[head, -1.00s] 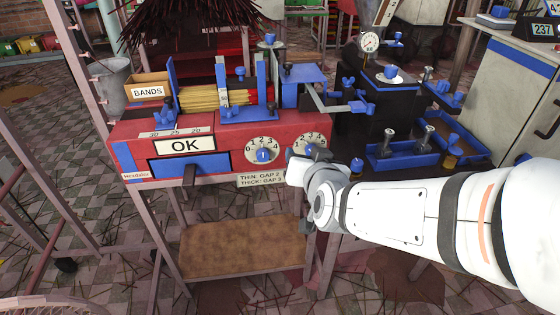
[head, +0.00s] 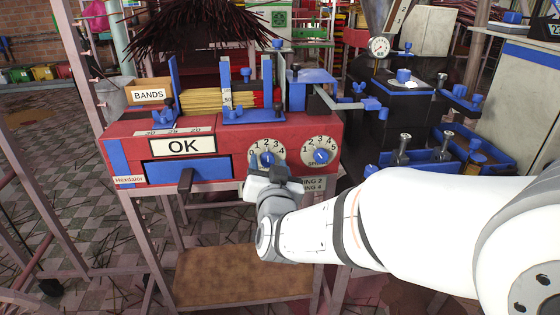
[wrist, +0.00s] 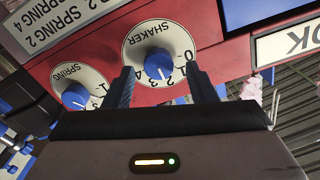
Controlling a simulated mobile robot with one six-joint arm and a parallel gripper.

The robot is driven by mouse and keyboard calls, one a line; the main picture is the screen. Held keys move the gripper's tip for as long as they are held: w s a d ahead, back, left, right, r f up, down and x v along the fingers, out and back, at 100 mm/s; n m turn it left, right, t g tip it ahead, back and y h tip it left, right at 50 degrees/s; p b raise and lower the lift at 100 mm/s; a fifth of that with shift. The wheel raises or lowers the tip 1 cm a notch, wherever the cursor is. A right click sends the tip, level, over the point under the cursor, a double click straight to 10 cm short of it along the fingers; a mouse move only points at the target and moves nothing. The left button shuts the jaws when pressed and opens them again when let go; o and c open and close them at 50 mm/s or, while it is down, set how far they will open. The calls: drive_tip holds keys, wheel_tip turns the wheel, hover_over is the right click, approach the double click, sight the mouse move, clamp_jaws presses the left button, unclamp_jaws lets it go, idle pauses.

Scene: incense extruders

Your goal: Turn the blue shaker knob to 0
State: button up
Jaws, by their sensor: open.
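The blue shaker knob (head: 267,159) sits on a white numbered dial on the red machine front. In the wrist view, the picture is upside down and the knob (wrist: 158,65) lies on the dial marked SHAKER. Its white mark points near 2, perhaps between 2 and 3; I cannot read it exactly. My gripper (head: 268,171) is just below and in front of this dial in the head view. In the wrist view my gripper (wrist: 162,80) is open, with a dark finger on either side of the knob in the picture. I see no contact with the knob.
The spring knob (head: 321,156) is close on the right. A black handle (head: 185,180) juts out below the OK panel (head: 184,145). A label plate (head: 313,184) hangs under the dials, partly hidden. A blue tray (head: 427,158) with upright metal parts stands to the right.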

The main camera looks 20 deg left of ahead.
drive_tip(key=shift+w+a, duration=0.25)
drive_tip(key=shift+w, duration=0.25)
drive_tip(key=c, duration=0.9)
drive_tip(key=shift+a+r, duration=0.1)
drive_tip(key=shift+a, duration=0.1)
drive_tip(key=shift+c, duration=0.3)
drive_tip(key=shift+d, duration=0.1)
